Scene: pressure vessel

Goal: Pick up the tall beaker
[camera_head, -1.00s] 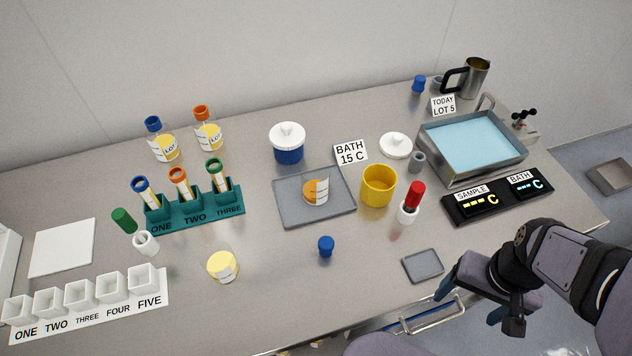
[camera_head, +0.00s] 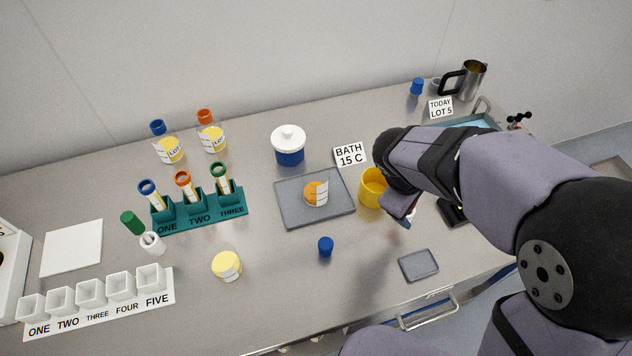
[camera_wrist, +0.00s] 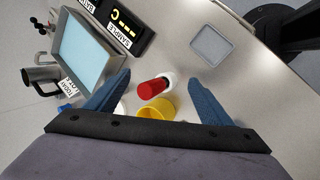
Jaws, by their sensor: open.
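A clear beaker with orange contents and white markings (camera_head: 317,193) stands on a grey tray (camera_head: 290,212) in the head view. A beaker with pale yellow contents (camera_head: 226,266) stands on the bench, to the lower left; I cannot tell for certain which one is the tall beaker. My gripper (camera_wrist: 158,78) is open, its blue fingers apart with nothing held. In the head view it is mostly hidden by my wrist, right of the tray. Below it in the wrist view are a red-topped white holder (camera_wrist: 153,88) and a yellow cup (camera_wrist: 150,113).
The yellow cup (camera_head: 371,190) stands just right of the tray. A blue cap (camera_head: 326,246), small grey pad (camera_head: 418,265) and blue jar (camera_head: 288,150) surround it. A teal tube rack (camera_head: 205,218) stands left. The water bath (camera_wrist: 80,50) lies right, partly hidden in the head view.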

